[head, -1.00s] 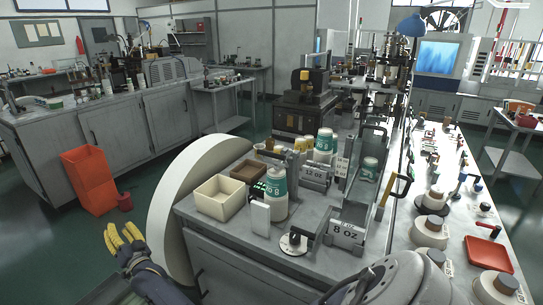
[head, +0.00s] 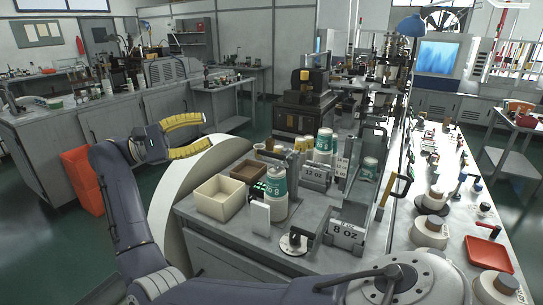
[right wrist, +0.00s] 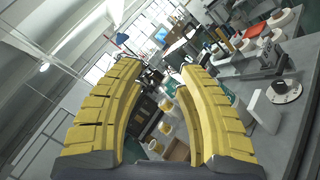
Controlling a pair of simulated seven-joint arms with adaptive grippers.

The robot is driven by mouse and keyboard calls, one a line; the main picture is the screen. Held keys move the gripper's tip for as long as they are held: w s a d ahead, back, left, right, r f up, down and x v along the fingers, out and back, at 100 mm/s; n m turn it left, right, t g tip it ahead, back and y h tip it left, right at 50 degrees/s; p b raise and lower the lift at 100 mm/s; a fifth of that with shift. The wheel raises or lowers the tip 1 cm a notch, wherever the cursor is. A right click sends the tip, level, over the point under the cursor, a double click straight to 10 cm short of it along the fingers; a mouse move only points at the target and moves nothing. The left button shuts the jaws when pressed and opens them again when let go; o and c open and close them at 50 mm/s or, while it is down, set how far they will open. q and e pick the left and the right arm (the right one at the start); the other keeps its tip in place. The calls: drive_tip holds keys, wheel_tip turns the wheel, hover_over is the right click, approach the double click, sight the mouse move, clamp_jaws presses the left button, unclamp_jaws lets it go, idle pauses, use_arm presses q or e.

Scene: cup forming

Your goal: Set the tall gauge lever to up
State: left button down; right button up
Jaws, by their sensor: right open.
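Two cup gauges stand on the grey bench: one with a 12 OZ plate (head: 315,174) and a nearer one with an 8 OZ plate (head: 346,231). A lever with a yellow grip (head: 388,191) is right of the 8 OZ gauge. A white disc with a black lever (head: 294,242) is at the bench's front; it also shows in the right wrist view (right wrist: 284,91). I cannot tell which lever belongs to the tall gauge. My right gripper (head: 207,133) has yellow fingers, open and empty, left of the bench, apart from the levers. My left gripper is out of view.
A cream bin (head: 219,199), brown tray (head: 248,171) and green-and-white cup stack (head: 275,190) stand on the bench's left part. A large white round panel (head: 165,190) edges the bench. A red tray (head: 488,253) is at right. An orange bin (head: 80,180) stands on the floor.

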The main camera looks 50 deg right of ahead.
sight(268, 155)
wheel_tip(268, 155, down, 7)
drive_tip(key=s+m+t+y, duration=0.1)
drive_tip(key=m+y, duration=0.2)
drive_tip(key=m, duration=0.2)
drive_tip(key=shift+m, duration=0.3)
drive_tip(key=x, duration=1.7)
drive_tip(key=shift+s+d+f, duration=0.1)
drive_tip(key=shift+d+f, duration=0.05)
drive_tip(key=shift+d, duration=0.05)
drive_tip(key=shift+c, duration=0.3)
clamp_jaws()
